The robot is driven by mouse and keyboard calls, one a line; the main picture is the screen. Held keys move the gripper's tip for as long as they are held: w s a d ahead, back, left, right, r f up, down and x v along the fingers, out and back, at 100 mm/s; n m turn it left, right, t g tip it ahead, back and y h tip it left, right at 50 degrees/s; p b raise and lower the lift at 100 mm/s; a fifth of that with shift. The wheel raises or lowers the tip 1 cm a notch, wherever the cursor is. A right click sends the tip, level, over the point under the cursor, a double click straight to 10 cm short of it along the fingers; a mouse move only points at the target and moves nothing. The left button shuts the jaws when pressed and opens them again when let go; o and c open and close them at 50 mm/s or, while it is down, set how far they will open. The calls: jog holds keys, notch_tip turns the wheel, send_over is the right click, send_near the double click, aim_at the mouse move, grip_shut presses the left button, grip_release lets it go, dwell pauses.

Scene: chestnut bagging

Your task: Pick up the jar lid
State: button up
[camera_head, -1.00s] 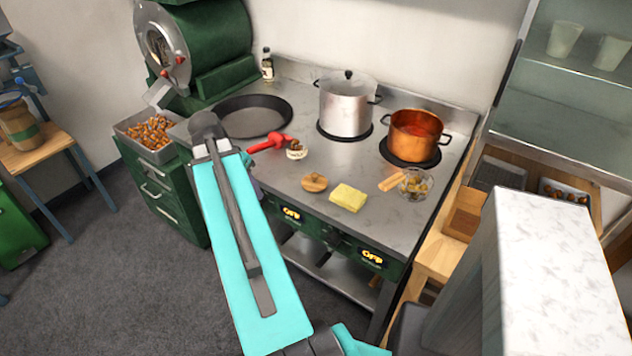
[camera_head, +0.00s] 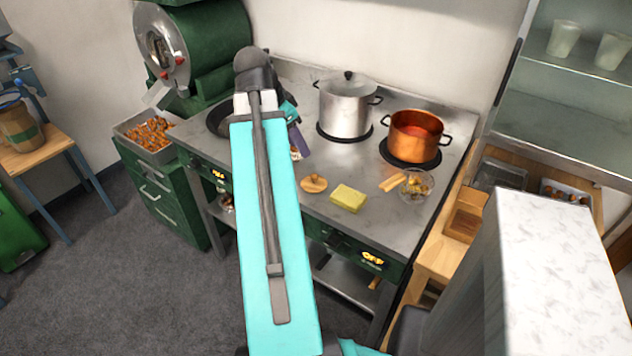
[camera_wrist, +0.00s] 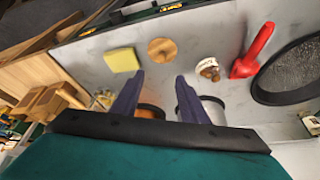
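The likely jar lid is a round wooden disc (camera_head: 314,183) lying flat on the steel stove top, near its front edge. In the wrist view this disc (camera_wrist: 161,51) lies beyond the fingertips, roughly in line with the gap between them. My gripper (camera_wrist: 158,82) is open and empty, with its two dark purple fingers apart. In the head view only part of the gripper (camera_head: 299,138) shows behind my arm, above the stove and apart from the disc. A small glass jar (camera_head: 417,187) with pieces inside stands to the right.
A yellow sponge (camera_head: 348,198) lies just right of the disc. A small white dish (camera_wrist: 209,69) and a red tool (camera_wrist: 252,52) lie on its other side. A steel pot (camera_head: 345,105) and a copper pot (camera_head: 414,136) stand behind. A black pan (camera_wrist: 290,72) is also near.

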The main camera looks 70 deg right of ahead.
jog(key=shift+f, duration=0.1)
jog(key=p, duration=0.1)
send_over(315, 175)
jog(key=w+a, duration=0.2)
jog(key=shift+s+f, duration=0.15)
jog(key=shift+f, duration=1.85)
jog(key=shift+s+f, duration=0.1)
jog(key=shift+f, duration=1.85)
jog(key=shift+p+x, duration=0.8)
jog(key=shift+x, duration=1.8)
jog(key=shift+w, duration=0.1)
grip_shut()
